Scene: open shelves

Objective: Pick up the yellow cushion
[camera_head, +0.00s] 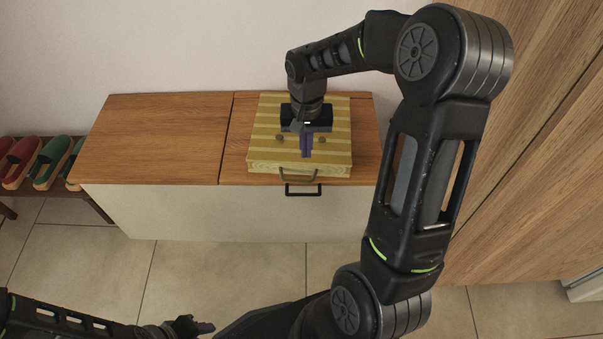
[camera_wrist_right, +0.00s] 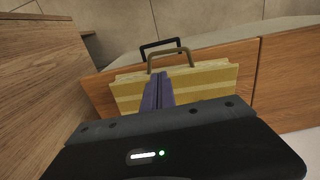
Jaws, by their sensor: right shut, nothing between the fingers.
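The yellow cushion (camera_head: 265,148) is striped, flat and square, with a brown loop handle (camera_head: 298,174) at its front edge. It lies on the right part of the wooden cabinet top. It also shows in the right wrist view (camera_wrist_right: 205,82), with its handle beyond the fingers. My right gripper (camera_head: 306,152) is over the middle of the cushion, pointing down, its fingers together with nothing between them. I cannot tell whether the fingertips touch the cushion. My left gripper (camera_head: 200,327) is low at the bottom left, far from the cushion; its fingers are too small and dark to read.
The cabinet (camera_head: 155,140) has a wooden top and a dark front handle (camera_head: 303,190) just below the cushion. The left half of its top is clear. A low shoe rack (camera_head: 85,197) with red and green shoes stands at the left. A tall wooden wardrobe (camera_head: 535,150) stands at the right.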

